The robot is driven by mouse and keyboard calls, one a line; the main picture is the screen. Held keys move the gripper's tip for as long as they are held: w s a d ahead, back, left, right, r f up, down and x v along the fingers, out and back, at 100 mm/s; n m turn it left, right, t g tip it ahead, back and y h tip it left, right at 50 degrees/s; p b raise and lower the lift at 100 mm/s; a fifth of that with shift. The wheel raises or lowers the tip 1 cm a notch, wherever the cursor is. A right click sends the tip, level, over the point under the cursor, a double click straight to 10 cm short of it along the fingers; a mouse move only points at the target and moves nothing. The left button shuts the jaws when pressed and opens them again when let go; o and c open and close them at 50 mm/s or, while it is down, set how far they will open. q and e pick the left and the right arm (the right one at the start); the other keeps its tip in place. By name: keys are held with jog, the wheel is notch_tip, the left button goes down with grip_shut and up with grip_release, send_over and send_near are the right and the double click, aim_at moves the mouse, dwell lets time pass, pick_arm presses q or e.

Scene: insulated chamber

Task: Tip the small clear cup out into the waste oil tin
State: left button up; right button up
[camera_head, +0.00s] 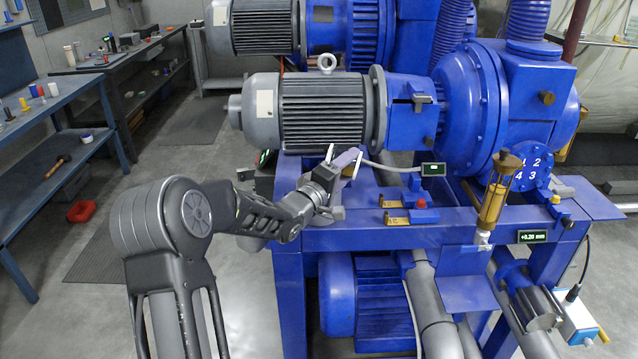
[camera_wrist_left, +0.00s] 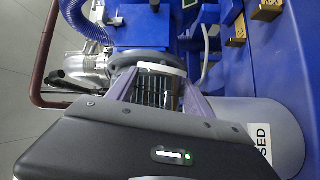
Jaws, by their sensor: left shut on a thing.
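My left gripper (camera_head: 344,160) is over the left end of the blue bench, in front of the grey motor. In the left wrist view its two purplish fingers (camera_wrist_left: 160,92) are shut on the small clear cup (camera_wrist_left: 152,88), whose pale rim shows across the top. I cannot tell its contents or exact tilt. The waste oil tin (camera_wrist_left: 262,122), a pale grey cylinder with a white label ending in "SED", stands beside the fingers at the right of the wrist view. In the head view I cannot make out the cup or tin surely. My right gripper is not in view.
The blue bench (camera_head: 390,237) carries brass-coloured blocks (camera_head: 396,219) and a small display (camera_head: 433,169). The grey motor (camera_head: 322,110) and blue pump (camera_head: 470,100) stand behind. An amber oiler (camera_head: 496,195) rises at the right. Open floor lies to the left.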

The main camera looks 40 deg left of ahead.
pick_arm(q)
jog(key=shift+s+a+r+n+t, duration=0.1)
jog(key=shift+a+r+n+t, duration=0.15)
jog(key=shift+n, duration=0.3)
jog(key=shift+s+a+r+n+t, duration=0.15)
jog(key=shift+r+n, duration=0.15)
jog(key=shift+n, duration=0.25)
dwell(1.0)
jog(key=shift+w+d, duration=0.1)
jog(key=shift+w+d+f+m+g, duration=0.1)
jog(key=shift+d+m+g, duration=0.1)
jog(key=shift+m, duration=0.3)
jog(key=shift+w+d+f+m+g, duration=0.1)
jog(key=shift+m+g, duration=0.1)
jog(key=shift+m, duration=0.3)
jog(key=shift+w+d+f+m+g, duration=0.2)
jog(key=shift+d+f+m, duration=0.15)
jog(key=shift+d+m, duration=0.2)
jog(key=shift+w+d+f+m+g, duration=0.1)
jog(key=shift+d+f+m+g, duration=0.1)
jog(key=shift+d+f+m, duration=0.25)
jog(key=shift+a+r+m+g+p, duration=0.1)
jog(key=shift+r+m+g+p, duration=0.2)
jog(key=shift+r+m, duration=0.3)
jog(key=shift+f, duration=0.15)
jog(key=shift+a+f, duration=0.1)
jog(key=shift+a, duration=0.05)
